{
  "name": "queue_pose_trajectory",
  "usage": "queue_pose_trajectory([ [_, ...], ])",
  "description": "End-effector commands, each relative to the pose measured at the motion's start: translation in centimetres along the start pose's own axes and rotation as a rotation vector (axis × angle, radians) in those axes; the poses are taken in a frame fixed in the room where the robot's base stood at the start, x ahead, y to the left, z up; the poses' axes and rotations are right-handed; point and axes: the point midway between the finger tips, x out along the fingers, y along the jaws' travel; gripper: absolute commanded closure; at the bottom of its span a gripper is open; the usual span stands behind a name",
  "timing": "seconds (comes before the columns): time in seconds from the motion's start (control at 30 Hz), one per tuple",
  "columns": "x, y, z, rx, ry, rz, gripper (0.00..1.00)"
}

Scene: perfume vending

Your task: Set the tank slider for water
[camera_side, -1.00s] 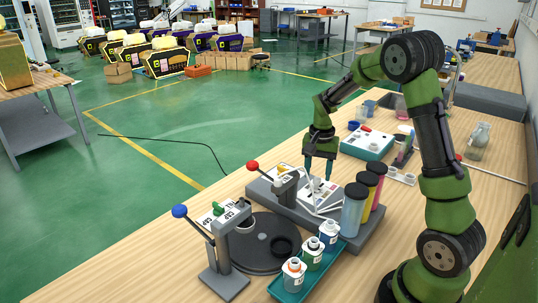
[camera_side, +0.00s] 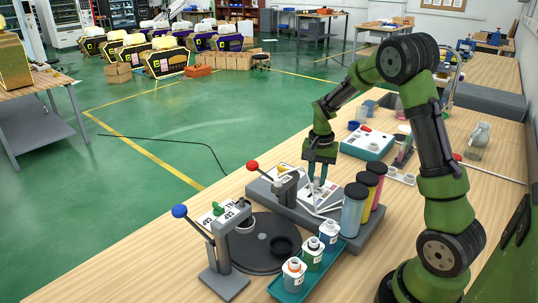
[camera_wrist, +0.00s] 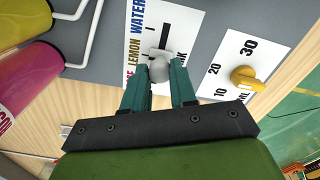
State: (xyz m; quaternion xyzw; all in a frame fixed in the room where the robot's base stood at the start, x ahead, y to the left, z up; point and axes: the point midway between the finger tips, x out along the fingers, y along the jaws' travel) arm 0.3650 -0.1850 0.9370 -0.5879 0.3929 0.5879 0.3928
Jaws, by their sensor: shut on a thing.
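My gripper (camera_wrist: 160,82) is shut on the grey knob of the tank slider (camera_wrist: 158,66), with one teal finger on each side. The slider sits in a dark slot on a white label (camera_wrist: 188,18) that reads WATER, LEMON and a partly hidden word ending in SE. The knob is roughly level with LEMON, below WATER in the wrist view; the fingers hide part of the slot. In the side view, my gripper (camera_side: 317,180) points down at the grey dispenser base (camera_side: 337,232), behind the blue tank (camera_side: 354,211).
A yellow dial knob (camera_wrist: 246,78) on a 10-20-30 ML scale is close to the right in the wrist view. Yellow (camera_side: 368,195) and pink (camera_side: 379,172) tanks stand beside the blue one. A red-knobbed lever (camera_side: 253,165) and a teal bottle tray (camera_side: 290,289) are nearby.

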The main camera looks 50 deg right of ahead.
Motion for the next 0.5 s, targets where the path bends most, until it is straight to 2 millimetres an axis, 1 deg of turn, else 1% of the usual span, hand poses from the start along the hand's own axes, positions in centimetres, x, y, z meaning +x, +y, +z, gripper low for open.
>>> queue_pose_trajectory([
  [0.07,-0.1,0.0,0.1,0.0,0.0,0.0,1.0],
  [0.17,-0.1,-0.4,0.8,-0.002,0.0,-0.001,1.0],
  [0.3,-0.1,-1.2,2.8,-0.006,-0.001,-0.001,1.0],
  [0.37,-0.1,-1.5,3.5,-0.003,-0.001,-0.001,1.0],
  [0.5,-0.1,-1.6,3.7,0.0,-0.004,-0.001,1.0],
])
